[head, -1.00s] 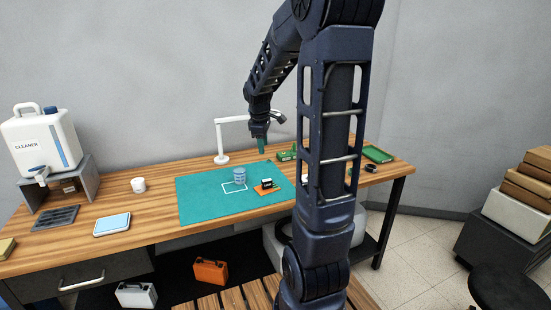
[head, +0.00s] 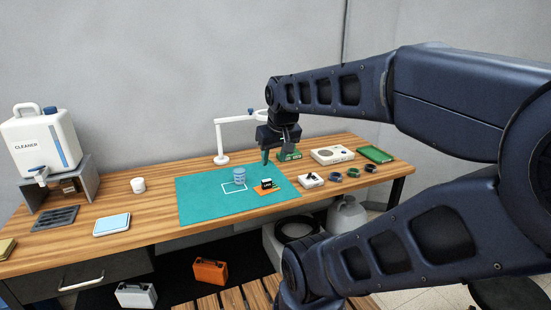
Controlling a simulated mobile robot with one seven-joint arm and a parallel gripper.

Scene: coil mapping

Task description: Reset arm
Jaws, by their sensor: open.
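My gripper (head: 275,153) hangs down from my arm above the far right part of the teal mat (head: 205,206), near its back edge. Its jaws are open; whether anything touches them is too small to tell. A blue-grey cup (head: 239,177) stands on the mat by a white outlined square. A small dark and white object (head: 267,184) sits on an orange pad (head: 266,189) to the right of the cup. My arm links fill the right side of the view.
On the wooden table (head: 150,215), a white lamp (head: 222,150) stands behind the mat. A beige device (head: 332,155), several dark rings (head: 352,172) and a green tray (head: 375,154) lie at right. A cleaner jug (head: 42,140), white cup (head: 138,185) and blue-topped box (head: 112,224) are at left.

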